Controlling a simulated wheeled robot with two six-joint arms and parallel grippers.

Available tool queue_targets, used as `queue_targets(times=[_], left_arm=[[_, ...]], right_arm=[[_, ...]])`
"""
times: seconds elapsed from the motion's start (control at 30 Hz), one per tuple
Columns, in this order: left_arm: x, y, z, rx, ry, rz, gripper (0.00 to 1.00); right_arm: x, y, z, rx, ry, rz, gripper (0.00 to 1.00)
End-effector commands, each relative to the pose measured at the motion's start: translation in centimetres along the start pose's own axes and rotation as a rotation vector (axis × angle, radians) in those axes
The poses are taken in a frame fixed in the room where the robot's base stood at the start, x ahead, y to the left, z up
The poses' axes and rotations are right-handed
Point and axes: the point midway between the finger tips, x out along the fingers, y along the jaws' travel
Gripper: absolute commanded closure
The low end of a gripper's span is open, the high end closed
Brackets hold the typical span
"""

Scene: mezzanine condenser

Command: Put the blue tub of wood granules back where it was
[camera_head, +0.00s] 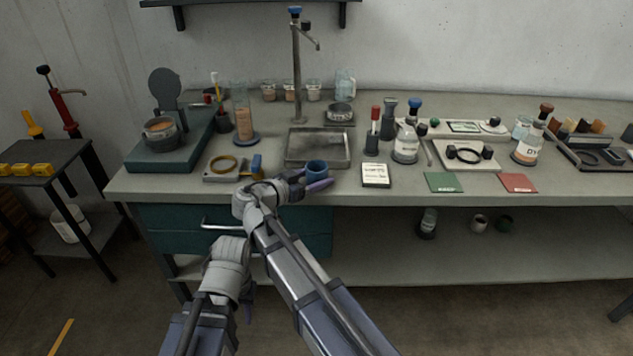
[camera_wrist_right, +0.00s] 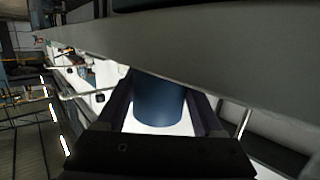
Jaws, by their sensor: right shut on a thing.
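The blue tub (camera_head: 317,167) is at the front edge of the bench, in front of the metal tray. My right gripper (camera_head: 308,181) is shut on it, with a finger on either side. In the right wrist view the tub (camera_wrist_right: 158,104) sits between the two fingers (camera_wrist_right: 160,112), close to the bench edge. I cannot tell whether its base touches the bench top, and its contents are not clear. My left gripper (camera_head: 247,308) is low in front of the drawers, mostly hidden behind its own arm, with only a bluish finger part showing.
A metal tray (camera_head: 319,146) lies just behind the tub. A board with a yellow ring (camera_head: 222,164) and a blue block (camera_head: 256,164) are to its left. A white label card (camera_head: 375,175), a green mat (camera_head: 445,182) and a red mat (camera_head: 518,183) lie to its right.

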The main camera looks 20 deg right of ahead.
Motion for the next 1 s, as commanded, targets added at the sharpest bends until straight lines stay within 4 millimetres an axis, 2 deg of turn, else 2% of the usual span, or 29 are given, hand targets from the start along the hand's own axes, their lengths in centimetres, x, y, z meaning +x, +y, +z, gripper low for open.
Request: queue_targets(times=[0.27,0.3,0.53,1.0], left_arm=[[0.38,0.04,-0.02,0.0,0.0,0.0,0.63],[0.18,0.02,-0.01,0.0,0.0,0.0,0.63],[0.17,0.02,-0.01,0.0,0.0,0.0,0.63],[-0.29,-0.03,0.02,0.0,0.0,0.0,0.63]], right_arm=[[0.08,0.0,0.37,0.0,0.0,0.0,0.88],[0.04,0.0,0.18,0.0,0.0,0.0,0.27],[0.03,0.0,0.16,0.0,0.0,0.0,0.01],[0.0,0.11,-0.3,0.0,0.0,0.0,0.01]])
